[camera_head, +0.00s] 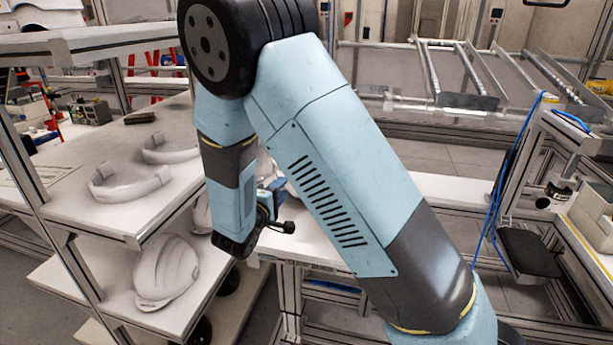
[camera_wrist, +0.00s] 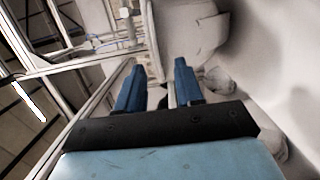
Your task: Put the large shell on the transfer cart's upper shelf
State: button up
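A white helmet shell (camera_head: 166,272) lies on the lower shelf (camera_head: 105,262) of the shelved unit at left. Part of another white shell (camera_head: 201,216) shows beside my arm, mostly hidden. A white form (camera_head: 266,168) shows behind my arm by the white table; its full shape is hidden. The unit's upper shelf (camera_head: 75,200) carries white curved bands. I cannot tell which shell is the large one. My gripper (camera_head: 272,205) hangs near the white table's left edge. In the wrist view its blue fingers (camera_wrist: 160,88) are apart, with no shell visible between them.
Curved white bands (camera_head: 130,188) lie on the upper shelf. A higher board (camera_head: 85,42) overhangs at far left. The white table (camera_head: 440,188) passes behind my arm, with bare surface right of it. A stand with a black seat-like plate (camera_head: 528,252) is at right.

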jog(key=shift+x, duration=2.7)
jog(key=shift+r, duration=0.1)
jog(key=shift+c, duration=0.5)
grip_shut()
